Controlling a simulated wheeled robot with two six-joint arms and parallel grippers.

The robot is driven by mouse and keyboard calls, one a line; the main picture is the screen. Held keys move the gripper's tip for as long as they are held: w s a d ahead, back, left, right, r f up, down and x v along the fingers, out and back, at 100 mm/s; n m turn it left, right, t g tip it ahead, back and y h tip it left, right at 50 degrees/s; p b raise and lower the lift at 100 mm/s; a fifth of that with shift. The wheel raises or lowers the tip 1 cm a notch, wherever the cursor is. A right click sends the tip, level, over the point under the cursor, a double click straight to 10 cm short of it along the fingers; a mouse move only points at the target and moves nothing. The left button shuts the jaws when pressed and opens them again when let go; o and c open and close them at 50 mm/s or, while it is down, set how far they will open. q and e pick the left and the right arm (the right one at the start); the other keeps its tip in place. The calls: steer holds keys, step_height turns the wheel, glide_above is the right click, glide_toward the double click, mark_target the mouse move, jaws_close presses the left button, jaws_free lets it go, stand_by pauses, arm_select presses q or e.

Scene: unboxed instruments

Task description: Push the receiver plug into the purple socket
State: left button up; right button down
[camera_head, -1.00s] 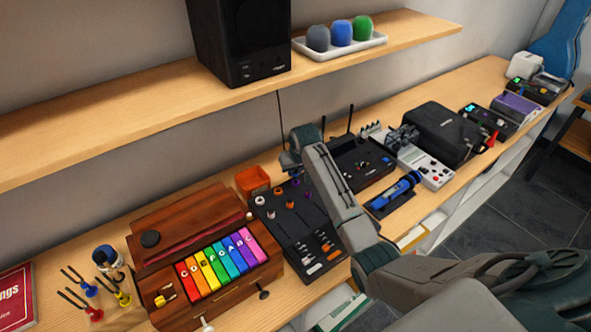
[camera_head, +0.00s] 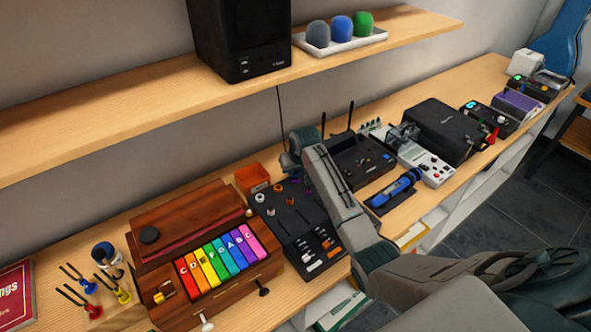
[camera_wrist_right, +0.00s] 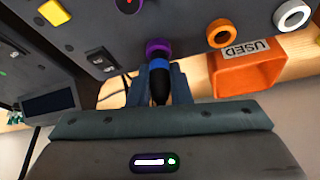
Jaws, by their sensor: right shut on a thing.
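My right gripper (camera_wrist_right: 158,82) is shut on the receiver plug (camera_wrist_right: 159,88), a black body with a blue band, in the right wrist view. The plug points at the purple socket (camera_wrist_right: 157,48) on the black panel (camera_wrist_right: 185,20). Its blue band lies right up against the purple ring; I cannot tell how deep the tip sits. In the head view the purple socket (camera_head: 295,181) shows just below my right gripper (camera_head: 291,162). There the plug is hidden or too small to make out. My left gripper is not in view.
An orange bin (camera_wrist_right: 245,72) marked USED stands close beside the panel. Orange (camera_wrist_right: 221,33) and white (camera_wrist_right: 292,15) sockets are near the purple one. A black device with antennas (camera_head: 360,160) stands right of the panel, a wooden box with coloured keys (camera_head: 205,250) left.

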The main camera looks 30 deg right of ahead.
steer(key=shift+s+f, duration=0.2)
steer(key=shift+f, duration=0.3)
steer(key=c, duration=1.3)
jaws_free()
steer(key=shift+a, duration=0.1)
steer(key=shift+o, duration=0.2)
steer(key=shift+w, duration=0.15)
steer(key=shift+d, duration=0.2)
